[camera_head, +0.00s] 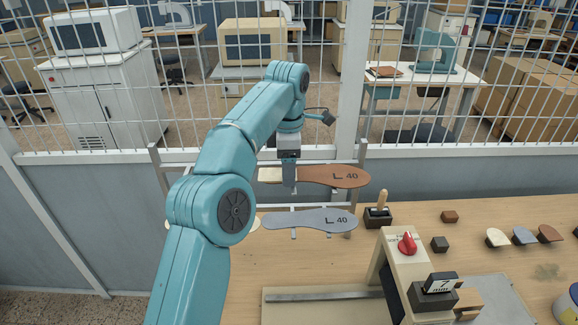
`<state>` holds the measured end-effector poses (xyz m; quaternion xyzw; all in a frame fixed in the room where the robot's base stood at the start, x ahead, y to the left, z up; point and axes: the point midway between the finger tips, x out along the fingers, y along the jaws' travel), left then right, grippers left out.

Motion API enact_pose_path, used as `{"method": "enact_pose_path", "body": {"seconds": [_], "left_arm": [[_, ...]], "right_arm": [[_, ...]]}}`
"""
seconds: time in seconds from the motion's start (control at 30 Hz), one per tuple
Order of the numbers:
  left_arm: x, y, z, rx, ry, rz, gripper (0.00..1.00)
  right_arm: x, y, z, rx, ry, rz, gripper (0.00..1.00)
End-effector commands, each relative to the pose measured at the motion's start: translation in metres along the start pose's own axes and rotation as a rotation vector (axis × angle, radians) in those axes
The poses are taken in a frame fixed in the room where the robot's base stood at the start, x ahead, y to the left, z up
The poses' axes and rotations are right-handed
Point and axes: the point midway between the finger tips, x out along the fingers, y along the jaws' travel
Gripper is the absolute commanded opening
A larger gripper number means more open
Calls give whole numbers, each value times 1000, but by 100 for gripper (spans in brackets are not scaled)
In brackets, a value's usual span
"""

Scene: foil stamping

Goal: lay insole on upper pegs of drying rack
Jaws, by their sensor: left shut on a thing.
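My left gripper (289,176) is shut on a brown insole (335,176) marked "L 40", near its pale heel end. The insole is level and lies at the height of the upper part of the drying rack (357,160); I cannot tell whether it touches the upper pegs. A grey insole (310,219), also marked "L 40", lies below it on the lower pegs of the rack. My left arm hides much of the rack's left half. My right gripper is not in view.
A stamping press (395,265) with a red knob stands at the front right of the wooden table (460,220). A wooden-handled tool (382,200) in a dark block, small dark blocks and several sample pieces (524,236) lie right of the rack. A mesh fence runs behind.

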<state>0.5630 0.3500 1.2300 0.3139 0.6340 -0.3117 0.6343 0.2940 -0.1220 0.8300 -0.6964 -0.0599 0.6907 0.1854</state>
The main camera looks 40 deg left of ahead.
Motion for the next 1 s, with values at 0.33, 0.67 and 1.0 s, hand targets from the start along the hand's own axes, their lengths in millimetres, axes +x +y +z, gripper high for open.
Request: {"method": "enact_pose_path", "body": {"seconds": [0.33, 0.67, 1.0], "left_arm": [[1, 0, -2, 0, 3, -2, 33], [4, 0, -2, -1, 4, -4, 33], [7, 0, 0, 0, 6, -7, 33]], "right_arm": [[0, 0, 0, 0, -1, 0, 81], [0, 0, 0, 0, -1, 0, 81], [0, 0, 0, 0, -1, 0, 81]]}}
